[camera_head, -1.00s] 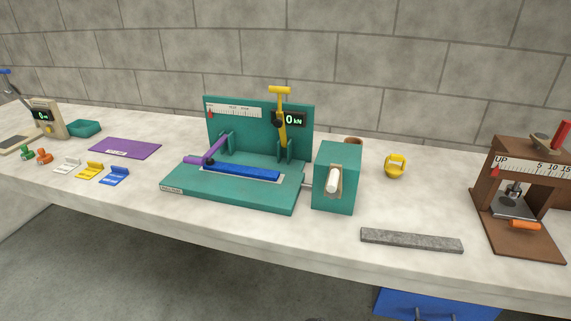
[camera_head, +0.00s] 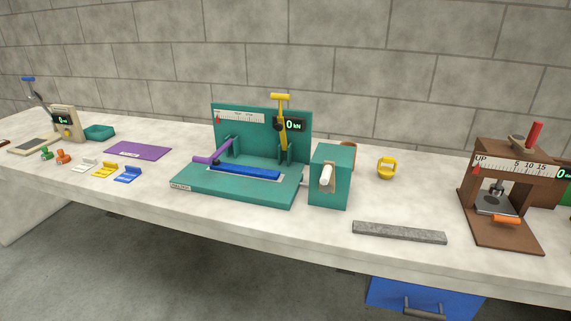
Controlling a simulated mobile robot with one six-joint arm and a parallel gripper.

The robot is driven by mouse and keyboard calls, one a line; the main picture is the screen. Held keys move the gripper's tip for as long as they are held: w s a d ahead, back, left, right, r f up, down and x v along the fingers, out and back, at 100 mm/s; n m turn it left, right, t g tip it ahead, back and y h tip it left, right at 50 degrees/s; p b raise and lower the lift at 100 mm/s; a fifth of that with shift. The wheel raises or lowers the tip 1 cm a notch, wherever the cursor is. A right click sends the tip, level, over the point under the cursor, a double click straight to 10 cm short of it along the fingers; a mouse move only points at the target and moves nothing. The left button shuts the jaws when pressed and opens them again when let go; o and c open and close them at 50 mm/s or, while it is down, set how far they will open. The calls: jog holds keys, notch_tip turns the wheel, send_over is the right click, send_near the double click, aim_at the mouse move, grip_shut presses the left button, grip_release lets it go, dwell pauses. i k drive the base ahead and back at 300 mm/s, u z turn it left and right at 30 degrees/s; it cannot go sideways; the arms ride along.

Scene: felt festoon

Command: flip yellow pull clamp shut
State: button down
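The yellow pull clamp (camera_head: 282,122) stands on the right side of the teal pull rig (camera_head: 240,192). A blue strip (camera_head: 245,173) lies along the rig's base between the two clamps. A display reading 0 kN (camera_head: 293,126) is on the back plate, partly behind the yellow lever. My gripper is not in view.
A teal box with a white crank handle (camera_head: 327,176) adjoins the rig's right end. A grey bar (camera_head: 399,232) lies near the front edge. A brown press (camera_head: 503,222) stands right. A yellow ring-shaped item (camera_head: 387,168) sits behind. Small coloured clips (camera_head: 105,170) and a purple mat (camera_head: 138,150) lie left.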

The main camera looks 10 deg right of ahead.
aim_at(280, 127)
jog(key=u, duration=0.2)
jog(key=i, duration=0.95)
jog(key=z, duration=0.35)
jog(key=k, duration=0.15)
jog(key=u, duration=2.05)
